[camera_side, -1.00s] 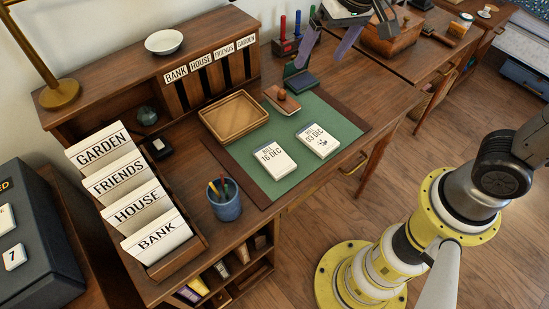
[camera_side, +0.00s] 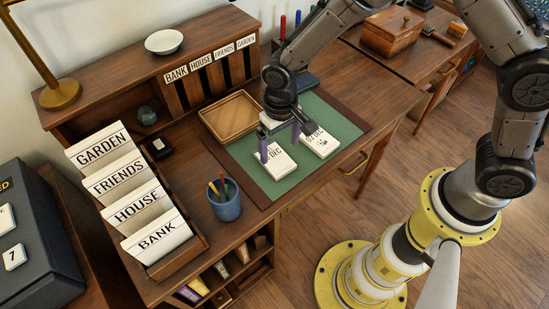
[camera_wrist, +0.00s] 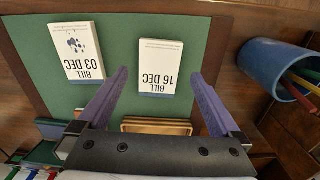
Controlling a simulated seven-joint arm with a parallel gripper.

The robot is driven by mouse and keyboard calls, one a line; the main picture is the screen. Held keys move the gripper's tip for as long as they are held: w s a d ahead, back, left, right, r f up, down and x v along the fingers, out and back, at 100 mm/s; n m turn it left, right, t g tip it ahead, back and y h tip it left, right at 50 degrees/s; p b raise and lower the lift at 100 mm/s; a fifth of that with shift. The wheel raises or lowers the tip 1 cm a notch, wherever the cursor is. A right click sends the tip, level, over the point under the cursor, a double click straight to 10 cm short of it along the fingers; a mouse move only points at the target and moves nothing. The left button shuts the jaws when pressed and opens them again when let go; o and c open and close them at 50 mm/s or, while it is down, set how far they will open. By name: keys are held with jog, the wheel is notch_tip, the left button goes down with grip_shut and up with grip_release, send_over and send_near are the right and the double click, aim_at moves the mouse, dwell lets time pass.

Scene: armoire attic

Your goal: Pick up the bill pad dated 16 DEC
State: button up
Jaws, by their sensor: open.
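The bill pad dated 16 DEC (camera_side: 276,171) is a white block lying flat on the green desk mat (camera_side: 284,188). In the wrist view this pad (camera_wrist: 160,66) appears upside down, with its blue edge toward the gripper and its date readable. My gripper (camera_side: 281,149) is open and empty, above the pad. In the wrist view its two purple fingers (camera_wrist: 160,82) stand wide on either side of the pad's line, pointing toward it. The second pad, dated 03 DEC (camera_side: 321,143), lies to the right on the mat; in the wrist view it (camera_wrist: 76,50) is at the left.
A wooden tray (camera_side: 232,119) lies behind the pads. A blue pen cup (camera_side: 226,202) stands left of the mat. A sorter with GARDEN, FRIENDS, HOUSE and BANK cards (camera_side: 150,205) is at the left.

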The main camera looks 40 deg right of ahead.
aim_at(278, 162)
jog(key=shift+w+f, duration=0.2)
jog(key=shift+f, duration=1.3)
jog(key=shift+w+f, duration=0.15)
jog(key=shift+f, duration=1.35)
jog(key=c, duration=1.2)
jog(key=shift+o, duration=0.2)
